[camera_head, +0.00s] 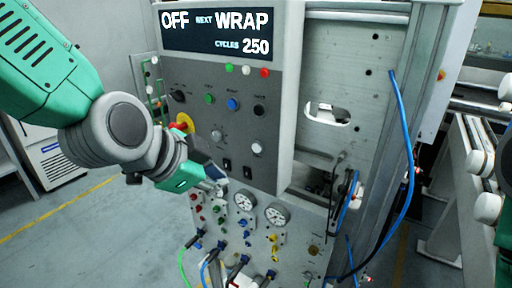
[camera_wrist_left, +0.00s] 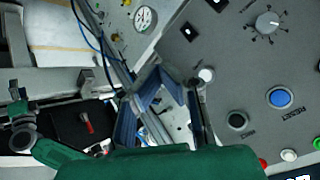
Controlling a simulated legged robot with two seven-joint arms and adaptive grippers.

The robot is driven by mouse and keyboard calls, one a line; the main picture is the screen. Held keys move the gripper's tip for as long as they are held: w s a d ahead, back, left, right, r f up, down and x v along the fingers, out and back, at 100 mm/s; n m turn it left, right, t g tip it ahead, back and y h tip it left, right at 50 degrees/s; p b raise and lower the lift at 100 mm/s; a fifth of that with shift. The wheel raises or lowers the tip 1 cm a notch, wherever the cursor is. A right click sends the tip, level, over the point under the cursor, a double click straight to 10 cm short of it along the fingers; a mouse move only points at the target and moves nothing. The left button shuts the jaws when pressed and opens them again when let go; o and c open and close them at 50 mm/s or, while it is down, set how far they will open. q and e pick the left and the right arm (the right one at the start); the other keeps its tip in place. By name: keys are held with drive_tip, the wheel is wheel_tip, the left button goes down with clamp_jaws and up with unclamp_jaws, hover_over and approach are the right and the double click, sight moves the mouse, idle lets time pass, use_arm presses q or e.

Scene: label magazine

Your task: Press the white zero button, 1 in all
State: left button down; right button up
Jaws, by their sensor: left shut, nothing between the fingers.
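The white button (camera_head: 257,148) is on the lower right of the grey control panel, below a black knob. In the left wrist view a white button (camera_wrist_left: 206,75) shows just right of the fingers. My left gripper (camera_head: 216,178) is shut and empty, in front of the panel's lower left edge. In the head view it is left of and below the white button, apart from it. Its fingers also show in the left wrist view (camera_wrist_left: 163,78). Whether the fingertips touch anything cannot be told. My right gripper is not in view.
The panel's display (camera_head: 216,33) reads OFF, NEXT WRAP, CYCLES 250. A blue button (camera_head: 232,104), a green button (camera_head: 209,99) and a yellow-and-red stop knob (camera_head: 183,123) are nearby. Gauges (camera_head: 277,215) and hoses sit below. A blue hose (camera_head: 408,150) hangs at right.

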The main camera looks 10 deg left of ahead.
sight(258, 157)
use_arm(q)
drive_tip(key=shift+w+d, duration=0.5)
drive_tip(key=shift+w, duration=0.85)
drive_tip(key=shift+w+d, duration=0.5)
drive_tip(key=shift+w, duration=0.9)
drive_tip(key=shift+w+d, duration=0.5)
drive_tip(key=shift+w, duration=0.85)
drive_tip(key=shift+w+r+p, duration=0.1)
drive_tip(key=shift+w+p, duration=0.05)
drive_tip(key=shift+p, duration=0.25)
drive_tip(key=shift+w+d, duration=0.1)
drive_tip(key=shift+w, duration=0.05)
drive_tip(key=shift+w+d+p, duration=0.15)
drive_tip(key=shift+w+p, duration=0.15)
drive_tip(key=shift+w, duration=0.1)
drive_tip(key=shift+s, duration=0.1)
drive_tip(key=shift+s+a, duration=0.25)
drive_tip(key=shift+s, duration=0.4)
